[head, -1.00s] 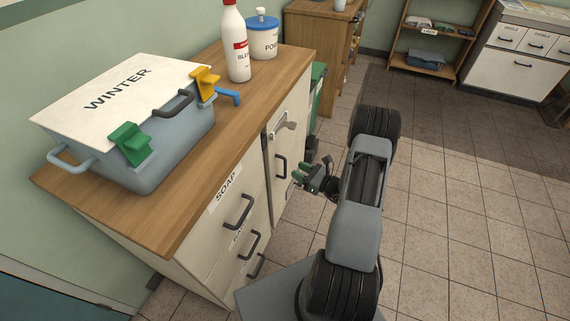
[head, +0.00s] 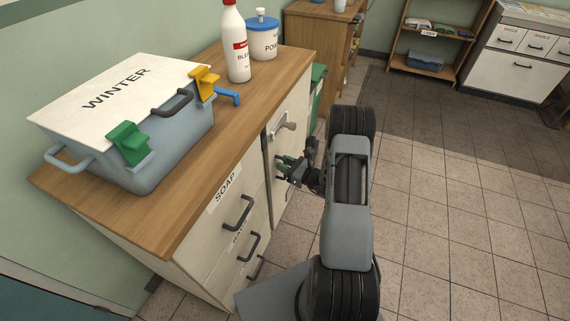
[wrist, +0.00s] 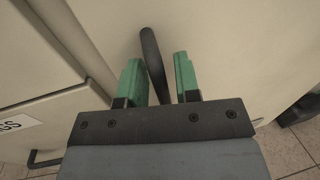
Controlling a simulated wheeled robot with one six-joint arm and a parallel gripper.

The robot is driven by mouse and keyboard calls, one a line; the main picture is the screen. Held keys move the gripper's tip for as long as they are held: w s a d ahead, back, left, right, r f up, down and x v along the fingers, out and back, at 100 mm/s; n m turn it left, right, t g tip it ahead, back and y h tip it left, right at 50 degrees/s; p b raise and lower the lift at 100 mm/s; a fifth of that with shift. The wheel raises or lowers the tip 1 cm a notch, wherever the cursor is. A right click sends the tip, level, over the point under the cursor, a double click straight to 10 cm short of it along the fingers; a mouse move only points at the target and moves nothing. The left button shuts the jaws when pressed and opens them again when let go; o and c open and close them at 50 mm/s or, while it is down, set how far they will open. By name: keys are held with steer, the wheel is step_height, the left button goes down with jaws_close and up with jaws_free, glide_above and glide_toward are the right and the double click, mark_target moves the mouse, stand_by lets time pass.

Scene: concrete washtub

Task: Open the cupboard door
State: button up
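The cupboard door (head: 292,118) is the cream panel on the right part of the wooden-topped cabinet, and it looks shut. Its dark bar handle (wrist: 152,62) stands between the two green fingers of my gripper (wrist: 158,78) in the wrist view. The fingers are apart, with a gap showing on each side of the handle. In the head view my gripper (head: 284,166) is at the door front and covers most of the handle. A latch-like metal fitting (head: 284,124) is on the door above my gripper.
Drawers with dark handles, one labelled SOAP (head: 227,186), are left of the door. A grey tub (head: 170,140) with a WINTER lid, a bleach bottle (head: 237,50) and a blue-lidded tub (head: 264,40) stand on the worktop. Tiled floor (head: 460,200) to the right is clear.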

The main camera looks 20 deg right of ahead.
jaws_close()
